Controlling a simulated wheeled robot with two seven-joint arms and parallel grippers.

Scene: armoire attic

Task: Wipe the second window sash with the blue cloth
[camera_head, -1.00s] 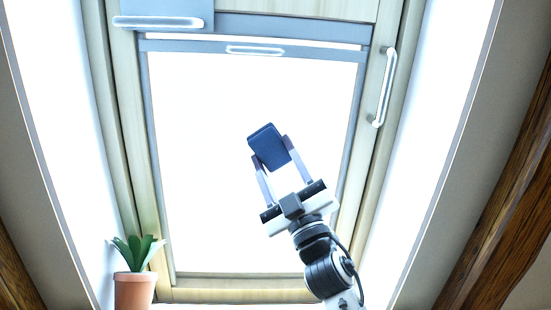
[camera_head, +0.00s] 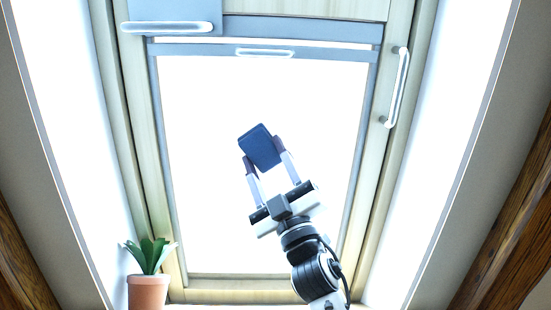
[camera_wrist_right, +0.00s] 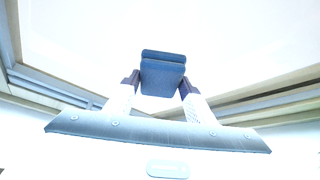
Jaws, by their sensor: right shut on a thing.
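The blue cloth (camera_head: 260,146) is a folded dark blue pad between the fingertips of my right gripper (camera_head: 264,162). The right gripper is shut on it, and it also shows in the right wrist view (camera_wrist_right: 162,75). The window sash (camera_head: 200,130) is a bright, white-lit pane in a pale wood and grey frame, filling the middle of the head view. The cloth is in front of the pane, left of its centre line's lower arm; I cannot tell whether it touches the glass. My left gripper is not in view.
A potted plant (camera_head: 148,288) stands at the lower left of the frame. A white handle (camera_head: 397,88) is on the right frame side. A grey-blue box with a light bar (camera_head: 168,27) is at the top left, and a small bar (camera_head: 265,53) sits on the top rail. Dark wooden beams flank both sides.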

